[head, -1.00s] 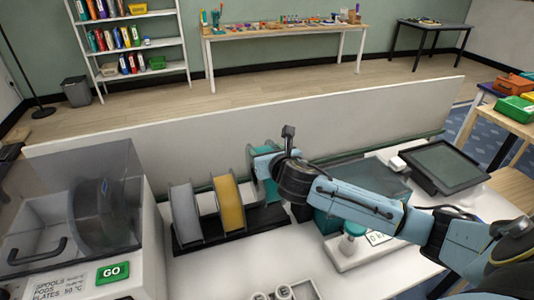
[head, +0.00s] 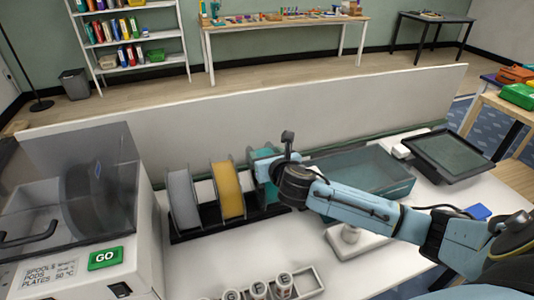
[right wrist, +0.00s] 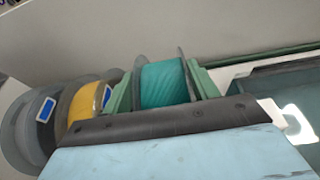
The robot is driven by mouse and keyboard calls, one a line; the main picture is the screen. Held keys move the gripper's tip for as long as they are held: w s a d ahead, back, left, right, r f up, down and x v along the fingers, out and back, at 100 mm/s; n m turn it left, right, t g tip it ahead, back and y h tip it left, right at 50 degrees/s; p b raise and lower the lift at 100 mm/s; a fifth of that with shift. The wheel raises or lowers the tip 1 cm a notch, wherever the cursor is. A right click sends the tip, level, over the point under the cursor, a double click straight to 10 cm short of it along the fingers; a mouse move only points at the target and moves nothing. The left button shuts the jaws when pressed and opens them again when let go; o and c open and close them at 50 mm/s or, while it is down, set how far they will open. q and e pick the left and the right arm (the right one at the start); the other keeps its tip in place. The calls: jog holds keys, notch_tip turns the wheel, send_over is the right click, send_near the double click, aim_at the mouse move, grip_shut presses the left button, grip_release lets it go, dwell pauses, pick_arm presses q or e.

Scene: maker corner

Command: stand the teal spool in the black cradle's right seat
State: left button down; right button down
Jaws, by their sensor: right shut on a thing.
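The teal spool (head: 264,154) is upright at the right end of the black cradle (head: 205,236), over the right seat. My right gripper (head: 268,172) is shut on it, with one green finger on each side in the right wrist view (right wrist: 160,84). The arm hides the spool's lower part, so I cannot tell whether it touches the seat. A yellow spool (head: 226,190) stands in the cradle's middle, just left of the teal one. A grey spool (head: 183,200) stands in the left seat. My left gripper is out of view.
A machine with a clear hood and green GO button (head: 105,258) stands left. A low white panel (head: 330,110) runs behind the bench. A teal-grey bin (head: 370,175) and a tablet (head: 450,155) are right. A tray (head: 308,282) with several small pods is in front.

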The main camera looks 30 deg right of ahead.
jog(key=shift+f, duration=0.2)
dwell(0.7)
jog(key=shift+c, duration=1.8)
grip_release()
jog(key=shift+s+f, duration=0.1)
jog(key=shift+f, duration=0.25)
jog(key=p+v, duration=0.2)
jog(key=v, duration=1.1)
jog(key=shift+r, duration=0.3)
jog(key=shift+s+a, duration=0.1)
jog(key=shift+a, duration=0.05)
